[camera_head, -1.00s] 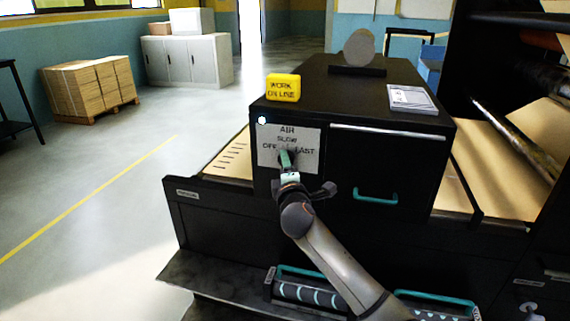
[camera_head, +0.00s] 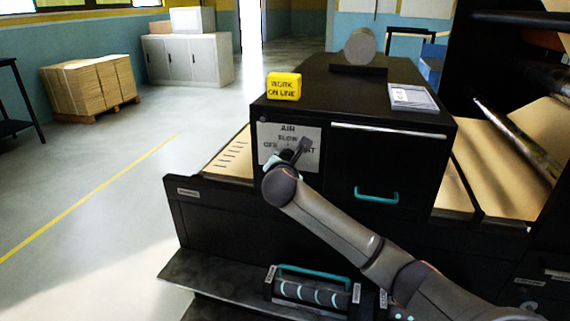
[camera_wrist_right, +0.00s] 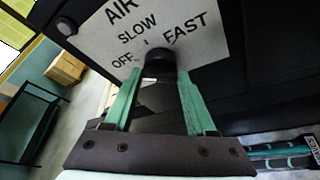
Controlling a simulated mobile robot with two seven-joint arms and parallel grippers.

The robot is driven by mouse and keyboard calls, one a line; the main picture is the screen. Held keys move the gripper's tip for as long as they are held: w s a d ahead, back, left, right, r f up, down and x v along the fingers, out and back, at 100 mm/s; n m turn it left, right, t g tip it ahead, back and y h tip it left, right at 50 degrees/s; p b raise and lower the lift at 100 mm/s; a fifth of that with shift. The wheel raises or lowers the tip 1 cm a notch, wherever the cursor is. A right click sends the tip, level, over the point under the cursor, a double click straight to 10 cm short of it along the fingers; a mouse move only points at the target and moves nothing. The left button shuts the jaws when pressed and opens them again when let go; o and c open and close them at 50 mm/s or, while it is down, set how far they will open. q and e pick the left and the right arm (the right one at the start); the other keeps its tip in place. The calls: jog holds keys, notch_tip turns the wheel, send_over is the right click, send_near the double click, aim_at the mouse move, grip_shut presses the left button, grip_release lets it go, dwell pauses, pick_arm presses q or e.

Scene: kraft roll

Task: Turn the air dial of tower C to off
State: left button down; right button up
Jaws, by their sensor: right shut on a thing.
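The black cabinet (camera_head: 340,190) carries a white panel (camera_head: 308,133) marked AIR, SLOW, OFF and FAST. In the right wrist view the dark round air dial (camera_wrist_right: 160,60) sits below these words on the panel (camera_wrist_right: 192,18). My right gripper (camera_wrist_right: 158,78) has its two teal fingers on either side of the dial, shut on it. In the head view my right wrist and gripper (camera_head: 290,157) cover the dial and part of the lettering. Where the dial's pointer stands is hard to tell. My left gripper is not in view.
A teal drawer handle (camera_head: 376,196) is right of the panel. A teal-handled roller unit (camera_head: 312,288) lies below.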

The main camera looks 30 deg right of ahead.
jog(key=shift+n, duration=0.4)
dwell(0.4)
jog(key=o, duration=1.4)
jog(key=shift+c, duration=0.2)
jog(key=shift+a, duration=0.1)
jog(key=v, duration=1.2)
jog(key=shift+a+r+b, duration=0.2)
jog(key=shift+b, duration=0.25)
jog(key=shift+f+g, duration=0.1)
jog(key=shift+g, duration=0.2)
